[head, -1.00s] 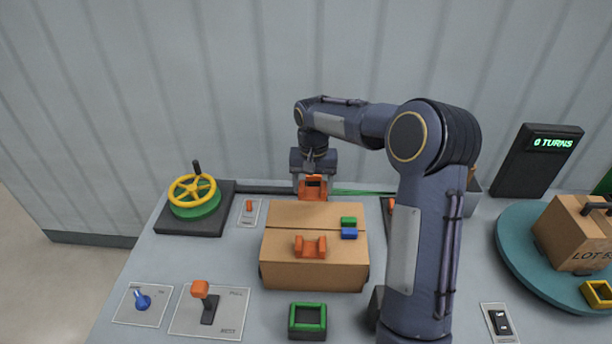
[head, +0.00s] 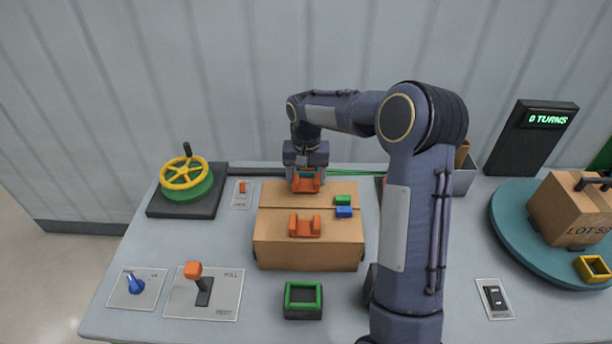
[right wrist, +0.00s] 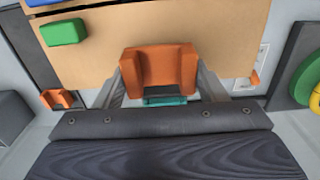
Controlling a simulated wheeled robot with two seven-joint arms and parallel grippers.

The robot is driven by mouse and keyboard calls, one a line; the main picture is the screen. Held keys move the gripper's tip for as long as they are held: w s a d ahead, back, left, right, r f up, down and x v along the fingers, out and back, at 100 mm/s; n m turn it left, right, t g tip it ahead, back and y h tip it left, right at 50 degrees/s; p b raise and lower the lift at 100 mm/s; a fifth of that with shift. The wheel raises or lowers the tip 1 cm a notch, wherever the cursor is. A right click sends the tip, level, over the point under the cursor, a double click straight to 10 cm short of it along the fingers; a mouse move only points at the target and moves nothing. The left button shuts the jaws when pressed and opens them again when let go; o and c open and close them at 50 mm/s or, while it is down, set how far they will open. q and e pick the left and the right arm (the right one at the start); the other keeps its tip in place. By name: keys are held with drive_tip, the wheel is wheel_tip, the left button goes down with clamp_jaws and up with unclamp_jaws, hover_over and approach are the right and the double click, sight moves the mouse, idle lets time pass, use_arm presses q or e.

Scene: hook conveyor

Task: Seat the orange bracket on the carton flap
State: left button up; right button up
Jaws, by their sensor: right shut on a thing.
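The closed brown carton (head: 276,250) stands mid-table. My right gripper (head: 306,182) is at its far edge, shut on an orange bracket (head: 306,186). In the right wrist view this bracket (right wrist: 158,66) sits between the two fingers, over the edge of the carton (right wrist: 250,22). I cannot tell whether it touches the flap. A second orange bracket (head: 305,227) sits upright on the carton's near top part. A green block (head: 343,200) and a blue block (head: 344,212) lie on the top's right side. My left gripper is not in view.
A yellow handwheel (head: 178,172) stands back left. An orange-topped lever (head: 203,290) and blue knob (head: 136,284) are front left. A green square frame (head: 304,309) sits before the carton. A turntable (head: 511,235) bears another carton at right, near a "0 TURNS" display (head: 537,140).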

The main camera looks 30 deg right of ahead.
drive_tip(key=shift+f+b, duration=0.35)
drive_tip(key=shift+f, duration=0.15)
idle(1.4)
drive_tip(key=o, duration=1)
drive_tip(key=shift+o, duration=0.2)
